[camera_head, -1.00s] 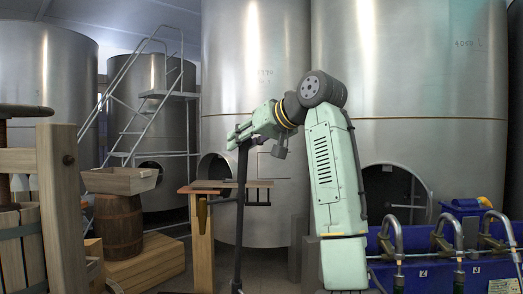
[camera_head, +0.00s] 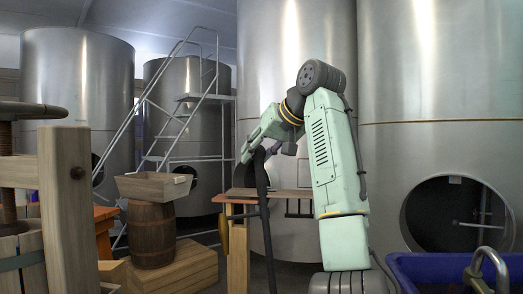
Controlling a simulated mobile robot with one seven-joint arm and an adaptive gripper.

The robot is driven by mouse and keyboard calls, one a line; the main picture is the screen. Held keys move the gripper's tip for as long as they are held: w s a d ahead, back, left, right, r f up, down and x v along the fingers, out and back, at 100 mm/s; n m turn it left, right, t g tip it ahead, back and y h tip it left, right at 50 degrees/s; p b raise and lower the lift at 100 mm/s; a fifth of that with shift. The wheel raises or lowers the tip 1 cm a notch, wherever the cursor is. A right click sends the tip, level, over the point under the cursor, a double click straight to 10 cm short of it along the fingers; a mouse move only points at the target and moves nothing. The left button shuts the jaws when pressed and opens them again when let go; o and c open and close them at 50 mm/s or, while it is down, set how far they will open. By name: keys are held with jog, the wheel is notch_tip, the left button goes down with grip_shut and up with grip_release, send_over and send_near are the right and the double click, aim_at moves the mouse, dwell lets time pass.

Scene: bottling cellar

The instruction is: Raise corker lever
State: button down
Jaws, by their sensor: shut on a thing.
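My gripper (camera_head: 247,153) is at the middle of the head view, at the end of my pale green arm, angled down and to the left. A long dark lever (camera_head: 264,205) runs from the gripper down past the front of a wooden bench to the bottom edge. Its top end is at the fingers, and the gripper is shut on it. The lever stands nearly upright with a slight bend. The fingertips are small and partly hidden by the lever. The corker's body cannot be made out; the lever's lower end is out of view.
The wooden bench (camera_head: 237,197) stands behind the lever. A barrel (camera_head: 152,235) bearing a wooden crate (camera_head: 154,187) stands left. A wooden press frame (camera_head: 68,205) fills the near left. Steel tanks stand behind.

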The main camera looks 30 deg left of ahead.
jog(key=shift+w+a+f, duration=0.1)
jog(key=shift+w+a, duration=0.05)
jog(key=shift+a, duration=0.05)
dwell(0.4)
jog(key=c, duration=1.6)
grip_release()
jog(key=shift+a, duration=0.1)
jog(key=shift+o, duration=1.4)
jog(key=shift+w+a+f, duration=0.2)
jog(key=shift+w+a, duration=0.05)
jog(key=shift+a, duration=0.05)
jog(key=shift+o, duration=0.8)
jog(key=shift+s+d+r, duration=0.1)
jog(key=shift+d, duration=0.05)
jog(key=shift+d, duration=0.1)
jog(key=v, duration=0.7)
jog(key=shift+d+r, duration=0.1)
jog(key=shift+r, duration=0.15)
